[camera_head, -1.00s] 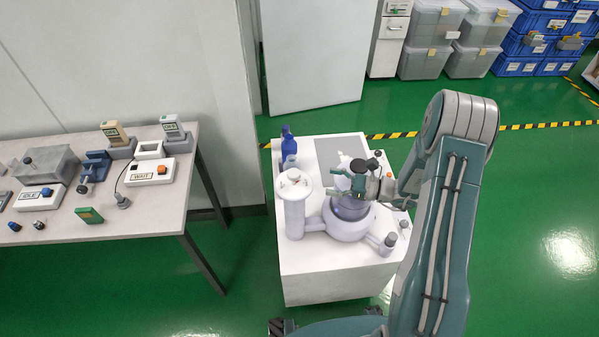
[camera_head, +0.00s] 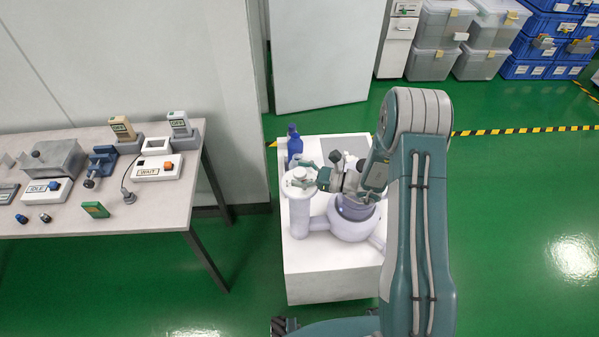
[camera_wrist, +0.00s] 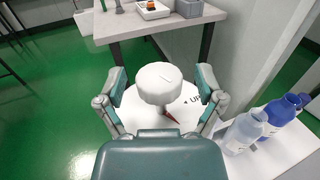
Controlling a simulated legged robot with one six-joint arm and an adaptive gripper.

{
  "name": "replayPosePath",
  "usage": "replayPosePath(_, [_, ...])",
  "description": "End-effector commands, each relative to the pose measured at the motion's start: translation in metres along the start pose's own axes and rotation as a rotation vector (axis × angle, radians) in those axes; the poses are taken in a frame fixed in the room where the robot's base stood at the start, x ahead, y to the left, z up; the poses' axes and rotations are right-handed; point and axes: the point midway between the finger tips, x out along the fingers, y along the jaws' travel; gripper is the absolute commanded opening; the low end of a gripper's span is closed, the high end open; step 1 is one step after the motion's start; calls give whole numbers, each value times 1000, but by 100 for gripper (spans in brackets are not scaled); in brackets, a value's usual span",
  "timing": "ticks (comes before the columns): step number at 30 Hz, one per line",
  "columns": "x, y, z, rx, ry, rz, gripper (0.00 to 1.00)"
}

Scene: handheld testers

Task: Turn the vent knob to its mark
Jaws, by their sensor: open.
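The white vent knob (camera_wrist: 160,84) sits between my gripper's spread fingers in the wrist view, with a thin dark line on its top. Below it is a white disc (camera_wrist: 187,110) with a red pointer (camera_wrist: 171,118) and a black arrow beside partly hidden lettering starting "U". In the head view the disc tops a white upright cylinder (camera_head: 298,215) on the left of the white cabinet's device. My gripper (camera_wrist: 161,76) is open, one finger on each side of the knob with gaps visible. In the head view my gripper (camera_head: 308,180) is at the cylinder's top.
The rounded white vessel (camera_head: 350,222) stands right of the cylinder on the cabinet (camera_head: 325,285). A bench (camera_head: 150,212) with handheld devices is at the left.

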Motion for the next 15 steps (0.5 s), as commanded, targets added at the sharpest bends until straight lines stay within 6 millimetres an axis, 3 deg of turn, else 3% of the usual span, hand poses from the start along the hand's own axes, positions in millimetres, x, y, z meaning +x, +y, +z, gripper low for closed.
replayPosePath(3, [0, 0, 0, 0, 0, 0, 87])
replayPosePath(6, [0, 0, 0, 0, 0, 0, 42])
replayPosePath(9, [0, 0, 0, 0, 0, 1, 5])
replayPosePath(15, [0, 0, 0, -1, 0, -3, 5])
